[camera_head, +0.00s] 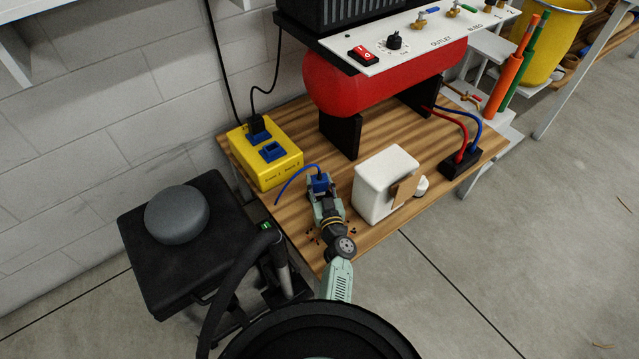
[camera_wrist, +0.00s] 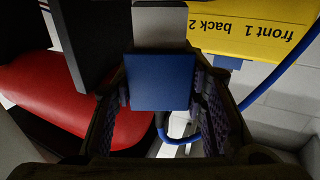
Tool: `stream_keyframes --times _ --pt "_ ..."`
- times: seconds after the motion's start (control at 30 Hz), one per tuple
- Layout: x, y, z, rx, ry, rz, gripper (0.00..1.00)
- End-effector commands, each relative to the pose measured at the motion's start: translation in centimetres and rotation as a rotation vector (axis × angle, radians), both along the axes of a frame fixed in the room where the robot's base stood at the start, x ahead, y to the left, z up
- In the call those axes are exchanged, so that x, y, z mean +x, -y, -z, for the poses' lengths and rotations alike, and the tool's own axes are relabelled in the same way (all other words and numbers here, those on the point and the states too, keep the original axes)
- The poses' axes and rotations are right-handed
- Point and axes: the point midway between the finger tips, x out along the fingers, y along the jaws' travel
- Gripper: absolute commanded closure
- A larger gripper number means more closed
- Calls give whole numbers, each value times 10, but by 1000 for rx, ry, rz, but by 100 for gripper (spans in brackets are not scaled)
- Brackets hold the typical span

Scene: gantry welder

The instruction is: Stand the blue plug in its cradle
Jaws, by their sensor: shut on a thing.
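My gripper (camera_head: 320,192) is shut on the blue plug (camera_head: 319,183), above the wooden bench near its front left part. In the wrist view the plug (camera_wrist: 160,82) is a flat blue square between the fingers, with its blue cord (camera_wrist: 272,88) curving off to the right. A yellow box (camera_head: 266,158) stands apart from the plug, up and to the left. It has two blue sockets: the front one (camera_head: 272,151) is empty and the rear one holds a black plug (camera_head: 257,130). No part is plainly marked as the cradle, so I cannot tell which it is.
A white block (camera_head: 384,180) with a tan panel stands right of my gripper. A red tank (camera_head: 372,84) under a control panel stands behind. A black block (camera_head: 460,162) with red and blue hoses is at right. A black stool (camera_head: 180,240) stands left of the bench.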

Motion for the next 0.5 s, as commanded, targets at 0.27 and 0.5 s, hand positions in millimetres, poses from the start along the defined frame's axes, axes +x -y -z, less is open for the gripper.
stream_keyframes --times 0.27,0.5 --pt "0 0 0 0 -2 0 46" --pt "0 0 1 0 -2 0 41"
